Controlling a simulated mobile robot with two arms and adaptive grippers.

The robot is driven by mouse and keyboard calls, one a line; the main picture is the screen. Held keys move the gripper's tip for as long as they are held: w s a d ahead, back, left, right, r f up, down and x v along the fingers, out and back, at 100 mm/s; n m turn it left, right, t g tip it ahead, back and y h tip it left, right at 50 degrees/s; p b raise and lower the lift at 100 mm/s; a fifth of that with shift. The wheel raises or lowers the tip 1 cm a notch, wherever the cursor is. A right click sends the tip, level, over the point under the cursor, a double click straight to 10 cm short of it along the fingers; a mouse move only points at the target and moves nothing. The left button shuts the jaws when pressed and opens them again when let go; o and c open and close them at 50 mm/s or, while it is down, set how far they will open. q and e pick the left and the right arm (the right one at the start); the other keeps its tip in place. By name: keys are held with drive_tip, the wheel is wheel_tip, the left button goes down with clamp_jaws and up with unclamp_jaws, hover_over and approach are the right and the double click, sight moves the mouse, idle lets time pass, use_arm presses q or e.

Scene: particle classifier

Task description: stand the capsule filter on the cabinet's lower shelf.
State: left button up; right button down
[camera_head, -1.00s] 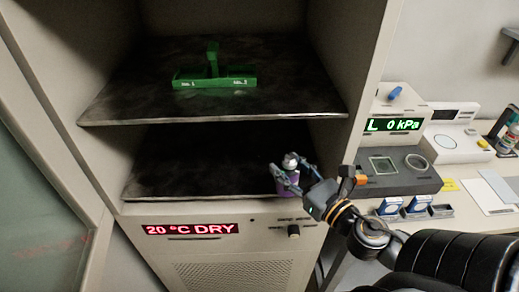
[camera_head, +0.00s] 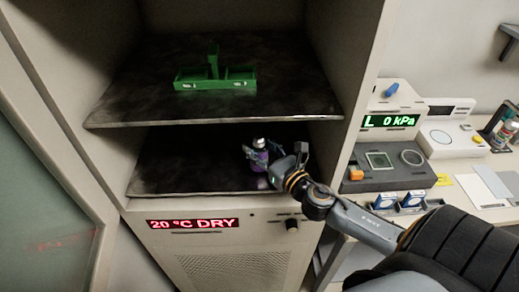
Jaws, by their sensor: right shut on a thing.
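The capsule filter (camera_head: 259,158) is a small purple cylinder with a silvery cap, held upright inside the cabinet's lower compartment. My right gripper (camera_head: 262,161) is shut on it, reaching in from the right front. The filter is over the right part of the dark lower shelf (camera_head: 190,172); I cannot tell whether its base touches the shelf. My gripper hides part of its right side. My left gripper is not in view.
A green carrier (camera_head: 215,80) stands on the upper shelf (camera_head: 130,108), above the lower compartment. The cabinet's right wall is close to my right arm. The lower shelf's left and middle are clear. A bench with instruments (camera_head: 385,170) stands to the right.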

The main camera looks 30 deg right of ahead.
drive_tip(key=shift+f, duration=0.55)
drive_tip(key=c, duration=0.6)
unclamp_jaws()
drive_tip(key=shift+f, duration=0.15)
drive_tip(key=shift+c, duration=0.2)
drive_tip(key=shift+s, duration=0.1)
drive_tip(key=s+b, duration=0.4)
drive_tip(key=s, duration=0.8)
drive_tip(key=shift+d, duration=0.25)
drive_tip(key=shift+w, duration=0.1)
